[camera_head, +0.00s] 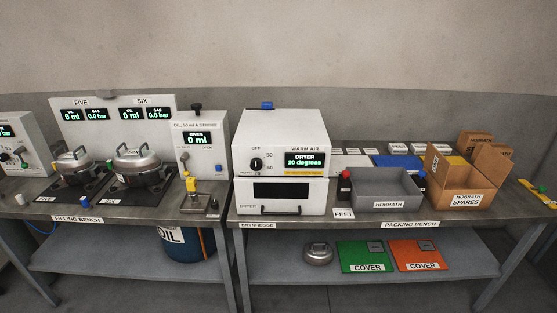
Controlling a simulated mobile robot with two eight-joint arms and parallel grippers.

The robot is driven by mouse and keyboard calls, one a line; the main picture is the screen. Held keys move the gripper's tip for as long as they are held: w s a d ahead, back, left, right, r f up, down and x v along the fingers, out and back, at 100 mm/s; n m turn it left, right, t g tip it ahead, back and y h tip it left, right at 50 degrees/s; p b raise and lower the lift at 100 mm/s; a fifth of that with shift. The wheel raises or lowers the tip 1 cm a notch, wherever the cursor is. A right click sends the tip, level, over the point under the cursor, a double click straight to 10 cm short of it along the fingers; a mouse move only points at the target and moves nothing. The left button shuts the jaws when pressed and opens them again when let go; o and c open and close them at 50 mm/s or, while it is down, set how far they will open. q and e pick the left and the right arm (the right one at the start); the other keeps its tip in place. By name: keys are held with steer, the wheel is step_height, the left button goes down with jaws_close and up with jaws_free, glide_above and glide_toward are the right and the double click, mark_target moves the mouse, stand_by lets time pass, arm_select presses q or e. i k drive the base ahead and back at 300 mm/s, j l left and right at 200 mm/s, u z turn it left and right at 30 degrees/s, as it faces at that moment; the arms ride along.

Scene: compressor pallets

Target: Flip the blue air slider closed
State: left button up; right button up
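A small blue part (267,105) sits on the top of the white warm air dryer (280,135), near its back edge. It is the most likely blue slider, but it is too small to tell whether it stands open or closed. The dryer's display (304,160) reads 20 degrees. Its black dial (256,164) is on the left of the front, and its dark-windowed door (281,190) looks shut. Neither of my grippers is in view.
The filling bench (120,214) on the left holds two metal pots (137,167) and a dosing unit (200,130). Right of the dryer stand a grey bin (388,188) and cardboard boxes (455,185). Green and orange covers (365,254) lie on the lower shelf.

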mark_target(263, 106)
steer(key=i+l+z, duration=0.2)
steer(key=i+l, duration=0.25)
steer(key=i+l+z, duration=0.15)
steer(key=i+l, duration=0.25)
steer(key=i, duration=0.15)
steer(key=i+l+z, duration=0.2)
steer(key=i+l, duration=0.15)
steer(key=i, duration=0.15)
